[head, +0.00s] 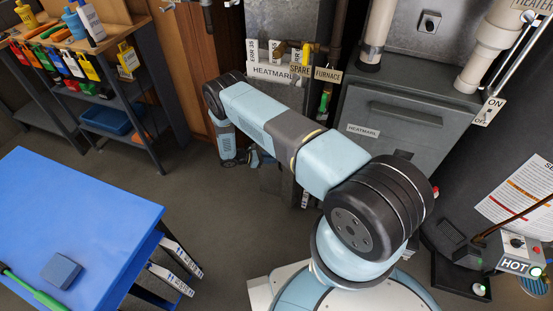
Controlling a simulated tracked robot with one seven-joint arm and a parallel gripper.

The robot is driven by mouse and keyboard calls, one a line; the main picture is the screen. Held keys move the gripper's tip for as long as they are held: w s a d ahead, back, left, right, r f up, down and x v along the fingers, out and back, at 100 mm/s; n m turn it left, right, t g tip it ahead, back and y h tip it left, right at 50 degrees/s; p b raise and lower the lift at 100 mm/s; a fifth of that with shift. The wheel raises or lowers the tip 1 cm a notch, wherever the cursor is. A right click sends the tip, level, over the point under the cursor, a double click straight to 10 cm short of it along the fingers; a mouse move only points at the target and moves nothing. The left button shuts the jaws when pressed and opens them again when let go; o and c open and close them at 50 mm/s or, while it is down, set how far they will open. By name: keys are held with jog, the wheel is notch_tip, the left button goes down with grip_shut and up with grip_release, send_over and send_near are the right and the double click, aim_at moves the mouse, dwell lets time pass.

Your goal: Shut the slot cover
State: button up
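The furnace (385,132) is a grey metal cabinet at the centre right in the head view, with a recessed bar on its front and a HEATMARL label. A grey duct (285,22) stands to its left, carrying a white holder with tags. I cannot pick out the slot cover for certain; my arm hides part of the duct's lower side and the furnace's left side. My arm reaches away and left, then bends down in front of the duct's lower part. My gripper is at its far end, small and mostly hidden by the arm, so its opening and contact are unclear.
A blue table (75,225) stands at the front left, with a blue block (62,270) and a green-handled tool (35,290) on it. A tool shelf (110,95) is behind it. A HOT control box (520,255) is at right. Floor between table and arm is clear.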

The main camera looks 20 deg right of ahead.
jog(key=shift+x, duration=1.4)
grip_shut()
